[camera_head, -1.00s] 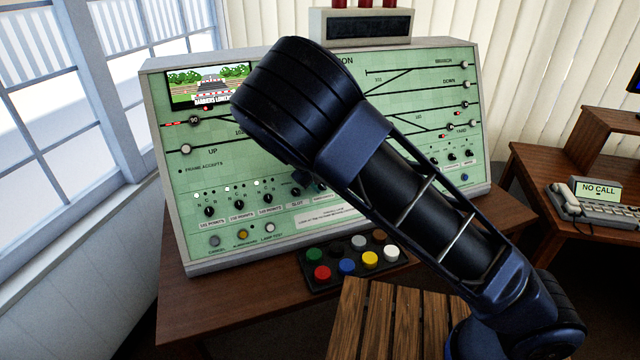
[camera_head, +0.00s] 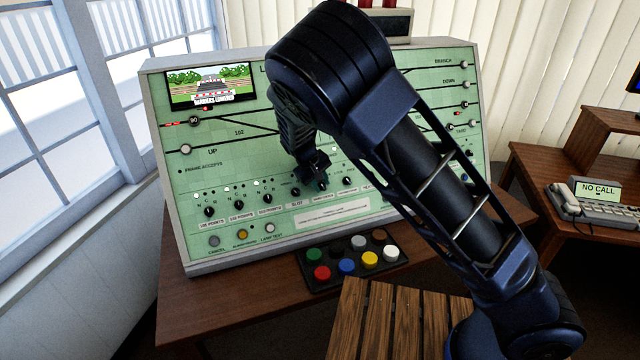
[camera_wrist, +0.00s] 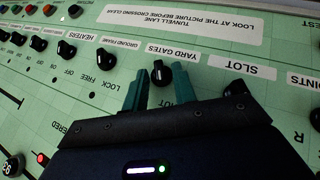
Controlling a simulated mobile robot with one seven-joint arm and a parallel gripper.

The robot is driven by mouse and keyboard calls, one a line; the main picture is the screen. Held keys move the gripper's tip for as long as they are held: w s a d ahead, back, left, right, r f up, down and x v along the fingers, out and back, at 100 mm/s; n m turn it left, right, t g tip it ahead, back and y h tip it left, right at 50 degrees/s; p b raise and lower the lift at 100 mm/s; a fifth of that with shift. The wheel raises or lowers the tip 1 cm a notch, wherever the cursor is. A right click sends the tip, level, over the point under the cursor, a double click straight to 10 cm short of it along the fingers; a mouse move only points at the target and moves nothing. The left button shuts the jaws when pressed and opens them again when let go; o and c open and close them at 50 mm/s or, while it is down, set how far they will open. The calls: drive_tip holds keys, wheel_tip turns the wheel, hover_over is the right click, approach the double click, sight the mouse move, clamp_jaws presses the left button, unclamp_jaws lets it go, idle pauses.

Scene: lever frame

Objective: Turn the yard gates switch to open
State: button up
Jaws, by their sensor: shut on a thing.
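The yard gates switch (camera_wrist: 159,74) is a small black rotary knob on the pale green panel. In the wrist view the panel is upside down, and the YARD GATES label (camera_wrist: 171,52) shows beside the knob. My gripper (camera_wrist: 161,80) has one green finger on each side of the knob and is shut on it. In the head view my gripper (camera_head: 314,172) is at the lower middle of the panel (camera_head: 215,165), and the arm hides part of the panel. I cannot tell which position the knob points to.
Neighbouring knobs sit close by, under SLOT (camera_wrist: 235,90) and GROUND FRAME (camera_wrist: 104,58). The panel's picture screen (camera_head: 210,86) shows a road and lowered barriers. Coloured buttons (camera_head: 347,267) stand on the desk below. A telephone (camera_head: 565,200) is at the right.

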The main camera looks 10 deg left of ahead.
drive_tip(key=shift+w+d+r+m+g+y, duration=0.1)
drive_tip(key=shift+w+d+m+g+y, duration=0.15)
drive_tip(key=shift+m+g+y, duration=0.6)
drive_tip(key=shift+w+d+r+m+g+y, duration=0.15)
drive_tip(key=shift+d+m+g+y, duration=0.1)
drive_tip(key=shift+m+g+y, duration=0.6)
drive_tip(key=shift+w+d+f+m+g+y, duration=0.15)
drive_tip(key=shift+m+g+y, duration=0.2)
drive_tip(key=shift+y, duration=0.35)
drive_tip(key=shift+d+f+m+g+y, duration=0.15)
drive_tip(key=shift+m+g+y, duration=0.15)
drive_tip(key=shift+y, duration=0.4)
drive_tip(key=shift+d+m+g+y, duration=0.15)
drive_tip(key=shift+m+g+y, duration=0.2)
drive_tip(key=shift+m+y, duration=0.5)
drive_tip(key=shift+y, duration=0.45)
drive_tip(key=o, duration=0.6)
drive_tip(key=shift+o, duration=0.2)
drive_tip(key=shift+r, duration=0.1)
